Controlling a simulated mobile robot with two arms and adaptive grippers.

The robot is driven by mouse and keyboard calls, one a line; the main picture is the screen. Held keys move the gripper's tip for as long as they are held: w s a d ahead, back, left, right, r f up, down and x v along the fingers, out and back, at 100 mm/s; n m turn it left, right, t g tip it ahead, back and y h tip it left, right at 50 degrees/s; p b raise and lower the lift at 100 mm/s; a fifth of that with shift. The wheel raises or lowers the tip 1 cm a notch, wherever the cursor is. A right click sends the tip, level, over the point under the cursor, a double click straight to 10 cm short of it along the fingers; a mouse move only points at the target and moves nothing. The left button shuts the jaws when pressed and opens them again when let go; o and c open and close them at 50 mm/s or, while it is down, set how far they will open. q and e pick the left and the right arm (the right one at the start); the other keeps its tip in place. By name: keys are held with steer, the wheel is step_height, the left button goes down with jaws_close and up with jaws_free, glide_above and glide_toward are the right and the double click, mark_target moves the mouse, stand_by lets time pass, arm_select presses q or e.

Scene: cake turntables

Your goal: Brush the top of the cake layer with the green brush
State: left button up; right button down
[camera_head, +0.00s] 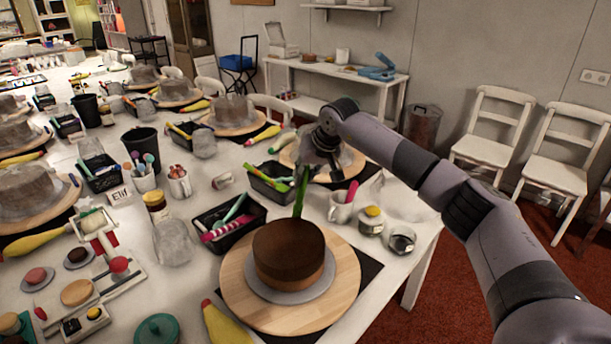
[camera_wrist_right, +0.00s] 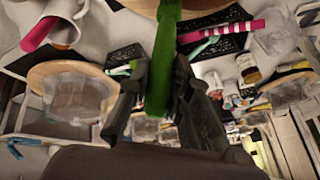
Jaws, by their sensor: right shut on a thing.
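The cake layer (camera_head: 288,262), brown on top with a paler lower side, sits on a grey disc (camera_head: 312,292) on a round wooden turntable (camera_head: 240,290). My right gripper (camera_head: 316,168) is behind and above the cake, shut on the green brush (camera_head: 300,193). The brush hangs steeply down, its lower end at the far edge of the cake top; I cannot tell whether it touches. In the right wrist view the green brush (camera_wrist_right: 163,60) stands between the two fingers of the gripper (camera_wrist_right: 155,88). My left gripper is not in view.
A black tray (camera_head: 203,216) with tools lies behind the cake. A white mug (camera_head: 341,211), a yellow-lidded jar (camera_head: 371,222) and a glass (camera_head: 402,241) stand to the right. A yellow piping bag (camera_head: 226,326) lies at the front left. More turntables crowd the left.

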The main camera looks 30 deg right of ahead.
steer(key=shift+r+p, duration=2.6)
steer(key=shift+r, duration=0.95)
